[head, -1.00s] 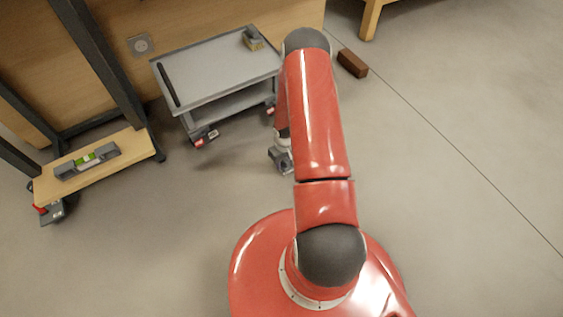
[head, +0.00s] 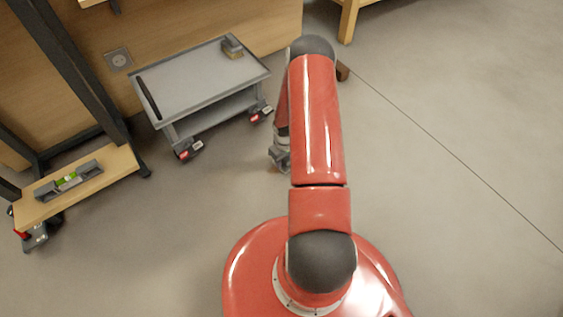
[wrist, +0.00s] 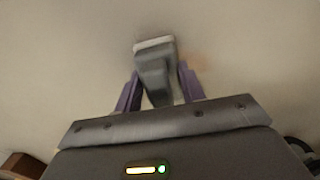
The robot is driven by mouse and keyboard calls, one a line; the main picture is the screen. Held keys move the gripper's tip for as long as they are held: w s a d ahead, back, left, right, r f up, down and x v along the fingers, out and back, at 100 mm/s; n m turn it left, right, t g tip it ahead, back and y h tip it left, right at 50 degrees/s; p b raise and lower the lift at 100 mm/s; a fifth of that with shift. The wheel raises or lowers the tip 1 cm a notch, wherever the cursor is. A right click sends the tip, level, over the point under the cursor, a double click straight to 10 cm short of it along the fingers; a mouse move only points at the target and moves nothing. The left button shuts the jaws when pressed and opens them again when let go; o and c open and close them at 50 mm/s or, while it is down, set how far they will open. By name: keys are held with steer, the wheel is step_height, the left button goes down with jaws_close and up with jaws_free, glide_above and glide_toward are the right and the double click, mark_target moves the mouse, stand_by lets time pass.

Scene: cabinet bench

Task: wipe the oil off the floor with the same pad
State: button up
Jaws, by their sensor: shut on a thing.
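My gripper (wrist: 158,88) is shut on a grey pad (wrist: 152,70) with a pale front edge, held between its two purple fingers in the wrist view. The pad is over the floor; I cannot tell whether it touches. A faint orange-brown smear (wrist: 193,62), perhaps the oil, shows on the floor just right of the pad. In the head view my gripper (head: 280,160) is low, left of my red arm and in front of the grey cart; the pad is hardly visible there.
The grey cart (head: 190,85) stands against the wooden wall with a small grey-and-tan block (head: 232,47) on top. A wooden shelf (head: 105,182) on a dark frame holds a level (head: 70,180). A brown brick (head: 343,71) lies partly hidden behind my arm. Floor at right is clear.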

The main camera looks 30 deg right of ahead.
steer(key=shift+a+f+b, duration=0.15)
steer(key=shift+a+b, duration=0.15)
steer(key=shift+a, duration=1.2)
steer(key=shift+s+a, duration=0.15)
steer(key=shift+a, duration=2)
steer(key=shift+r, duration=0.2)
step_height(320, 180, up, 9)
steer(key=p, duration=0.5)
